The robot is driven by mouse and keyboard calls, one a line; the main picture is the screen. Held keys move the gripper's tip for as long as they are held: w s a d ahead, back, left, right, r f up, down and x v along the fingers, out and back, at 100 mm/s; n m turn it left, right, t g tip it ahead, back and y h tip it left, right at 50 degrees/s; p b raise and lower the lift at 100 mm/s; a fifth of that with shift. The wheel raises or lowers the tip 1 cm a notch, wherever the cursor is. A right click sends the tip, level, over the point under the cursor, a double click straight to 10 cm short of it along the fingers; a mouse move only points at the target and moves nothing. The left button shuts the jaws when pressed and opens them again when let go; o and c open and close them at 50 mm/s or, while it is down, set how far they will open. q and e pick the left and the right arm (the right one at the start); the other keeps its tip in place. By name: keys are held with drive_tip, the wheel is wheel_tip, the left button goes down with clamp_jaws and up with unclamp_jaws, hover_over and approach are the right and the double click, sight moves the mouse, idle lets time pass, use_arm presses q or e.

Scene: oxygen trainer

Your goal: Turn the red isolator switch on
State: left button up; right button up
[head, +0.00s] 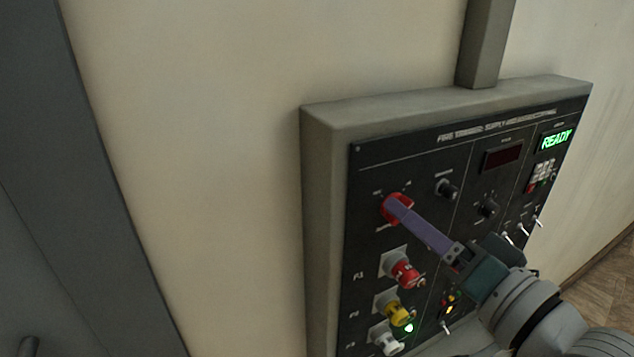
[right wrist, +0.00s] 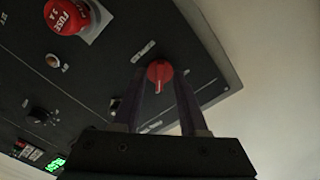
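The red isolator switch (head: 399,208) is a round red rotary knob at the upper left of the dark control panel. It also shows in the right wrist view (right wrist: 160,72), with a pale pointer line on it. My right gripper (head: 394,204) reaches in from the lower right, its purple fingers at the switch and covering part of it in the head view. In the right wrist view the two fingers stand apart, one on each side of the knob, with a narrow gap showing. I cannot tell whether they touch it. My left gripper is not in view.
Below the switch are a red fuse holder (head: 404,270), a yellow one (head: 398,311) and a white one (head: 385,341). Black knobs (head: 447,189), toggle switches and a green READY display (head: 556,140) lie to the right. The wall (head: 200,150) left of the panel is bare.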

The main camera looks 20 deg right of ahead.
drive_tip(key=s+b, duration=0.2)
drive_tip(key=s, duration=0.8)
drive_tip(key=shift+d+b, duration=0.3)
drive_tip(key=shift+d, duration=0.1)
